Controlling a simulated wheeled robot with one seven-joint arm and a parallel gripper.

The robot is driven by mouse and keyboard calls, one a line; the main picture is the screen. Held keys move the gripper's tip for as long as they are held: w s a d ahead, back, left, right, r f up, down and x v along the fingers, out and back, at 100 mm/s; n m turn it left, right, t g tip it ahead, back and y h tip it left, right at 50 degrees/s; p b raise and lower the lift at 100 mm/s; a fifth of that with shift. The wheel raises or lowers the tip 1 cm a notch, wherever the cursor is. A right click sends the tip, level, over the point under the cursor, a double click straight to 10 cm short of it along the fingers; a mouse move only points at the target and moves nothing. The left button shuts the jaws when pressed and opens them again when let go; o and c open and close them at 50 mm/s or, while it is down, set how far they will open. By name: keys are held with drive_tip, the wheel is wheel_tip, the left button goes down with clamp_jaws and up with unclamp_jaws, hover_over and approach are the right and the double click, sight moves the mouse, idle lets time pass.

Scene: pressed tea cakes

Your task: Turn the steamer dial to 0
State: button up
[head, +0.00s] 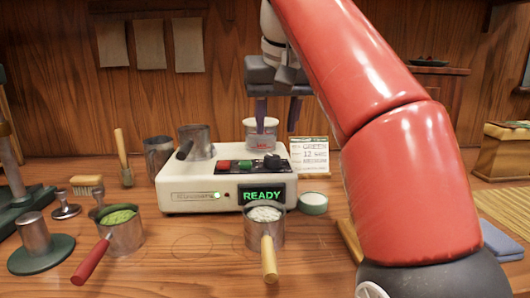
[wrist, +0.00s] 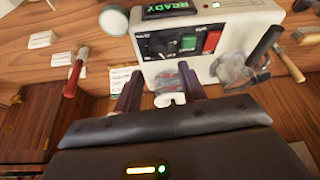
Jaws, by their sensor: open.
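The white steamer (head: 227,190) stands mid-table with a lit green READY display (head: 264,195). Its black dial (head: 271,160) is at the right of the top panel, beside a green and a red button. The dial also shows in the wrist view (wrist: 158,47); its setting is too small to read. My gripper (head: 278,120) is open, fingers pointing down, above the back right of the steamer and apart from the dial. In the wrist view my gripper (wrist: 160,82) has its fingers either side of a pale cup with a red mark (wrist: 168,84); contact cannot be told.
A metal cup (head: 197,142) stands on the steamer's left. Handled cups of green leaf (head: 119,228) and white contents (head: 264,228) stand in front. A label card (head: 309,155) stands behind right. A round white-lidded tin (head: 313,203) sits right of the steamer.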

sight(272, 156)
drive_tip(key=b+x, duration=0.3)
drive_tip(key=x, duration=0.4)
drive_tip(key=shift+d+f, duration=0.1)
drive_tip(key=shift+f, duration=0.15)
drive_tip(key=c, duration=0.7)
